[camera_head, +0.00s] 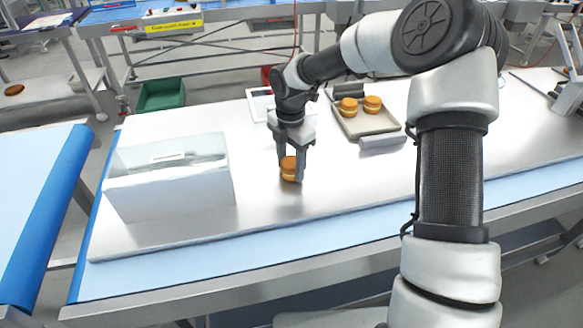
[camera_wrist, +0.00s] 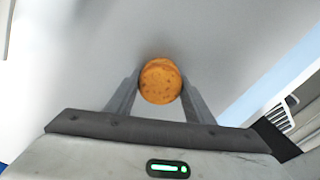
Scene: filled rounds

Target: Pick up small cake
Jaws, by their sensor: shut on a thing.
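A small round orange-brown cake (camera_head: 288,169) with a pale middle layer is between the fingers of my gripper (camera_head: 290,174), over the white table. In the wrist view the cake (camera_wrist: 160,81) shows from above, and the two fingers of my gripper (camera_wrist: 160,97) press on its sides. My gripper is shut on it. I cannot tell whether the cake touches the table. Two similar cakes, a left one (camera_head: 348,106) and a right one (camera_head: 372,103), sit on a beige tray (camera_head: 366,126) behind and to the right.
A white open box (camera_head: 170,190) stands on the table (camera_head: 262,206) to the left of my gripper. A grey block (camera_head: 382,141) lies at the tray's front edge. A white framed item (camera_head: 259,104) lies behind my gripper. The table's front middle is clear.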

